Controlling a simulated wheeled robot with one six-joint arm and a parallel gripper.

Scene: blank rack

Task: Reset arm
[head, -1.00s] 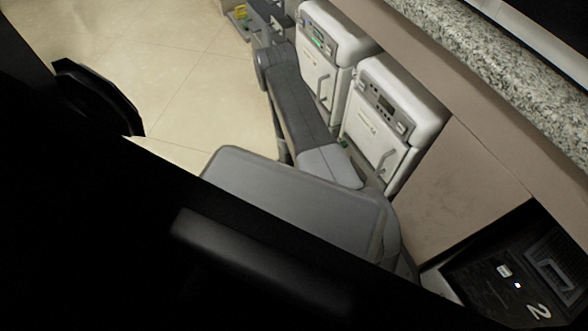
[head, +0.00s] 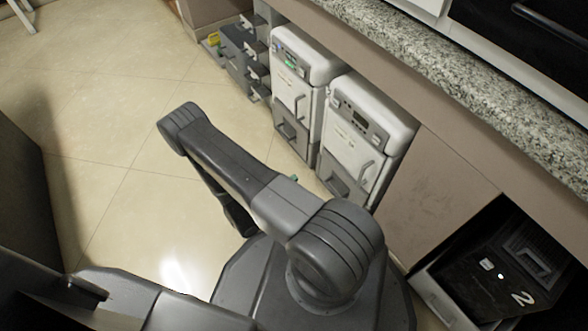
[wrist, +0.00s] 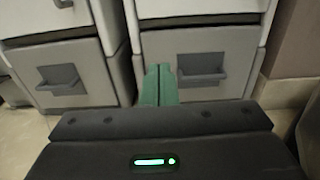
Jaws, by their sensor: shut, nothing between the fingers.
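My gripper (wrist: 159,86) shows in the wrist view as two green fingers pressed together, with nothing between them. Behind the fingers are the grey lower fronts of two white machines, the left one (wrist: 62,75) and the right one (wrist: 215,60), each with a recessed handle. In the head view my arm rises from my base and reaches toward the upper left, over open floor. Its far part folds down behind the upper link. Only a small green bit of the gripper (head: 294,178) shows there, beside the arm and near the machines.
Two white machines, one (head: 300,65) and another (head: 365,125), stand under a granite counter (head: 430,45). A grey rack (head: 240,55) stands beyond them. A black unit marked 2 (head: 515,270) sits in a recess at lower right. Tiled floor (head: 110,110) is clear at left.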

